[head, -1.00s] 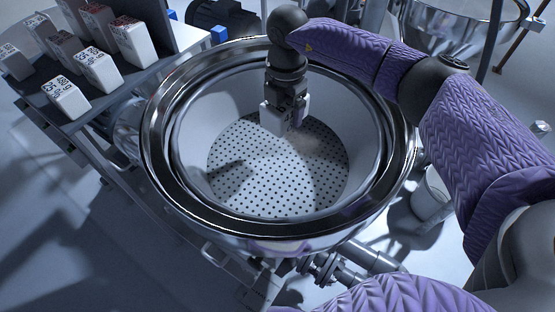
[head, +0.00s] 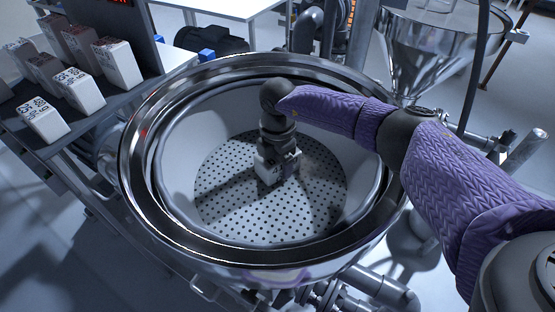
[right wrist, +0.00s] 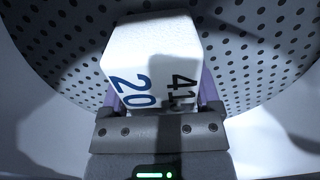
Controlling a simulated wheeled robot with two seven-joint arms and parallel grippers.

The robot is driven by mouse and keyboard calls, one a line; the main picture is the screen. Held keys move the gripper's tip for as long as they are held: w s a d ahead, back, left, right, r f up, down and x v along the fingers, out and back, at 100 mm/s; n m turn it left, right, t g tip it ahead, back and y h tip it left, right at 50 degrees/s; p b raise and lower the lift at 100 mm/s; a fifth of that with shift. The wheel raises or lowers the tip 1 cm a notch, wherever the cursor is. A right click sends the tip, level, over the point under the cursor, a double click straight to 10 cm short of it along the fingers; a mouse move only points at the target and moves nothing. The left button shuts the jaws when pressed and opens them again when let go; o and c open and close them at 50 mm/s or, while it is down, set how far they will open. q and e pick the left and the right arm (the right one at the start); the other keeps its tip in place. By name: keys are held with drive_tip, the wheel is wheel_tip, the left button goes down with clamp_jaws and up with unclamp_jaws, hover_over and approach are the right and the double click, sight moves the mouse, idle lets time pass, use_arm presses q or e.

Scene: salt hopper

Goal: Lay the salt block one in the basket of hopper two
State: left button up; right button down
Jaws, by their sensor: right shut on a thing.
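My right gripper (head: 278,165) reaches down into the round metal hopper (head: 135,165). It is shut on a white salt block (head: 264,172), which also shows in the right wrist view (right wrist: 150,50) with dark numerals on it. The block is just above or on the perforated floor of the basket (head: 225,205); I cannot tell whether it touches. The gripper hides part of the block in the head view. My left gripper is not in view.
Several salt blocks (head: 78,90) stand on a dark rack (head: 110,100) at the upper left. A second shiny funnel-shaped hopper (head: 425,60) stands at the upper right. Pipes (head: 375,285) run below the near hopper. The basket floor around my gripper is clear.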

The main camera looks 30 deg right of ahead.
unclamp_jaws()
wheel_tip(320, 180, up, 11)
drive_tip(key=p, duration=0.5)
drive_tip(key=shift+r, duration=0.65)
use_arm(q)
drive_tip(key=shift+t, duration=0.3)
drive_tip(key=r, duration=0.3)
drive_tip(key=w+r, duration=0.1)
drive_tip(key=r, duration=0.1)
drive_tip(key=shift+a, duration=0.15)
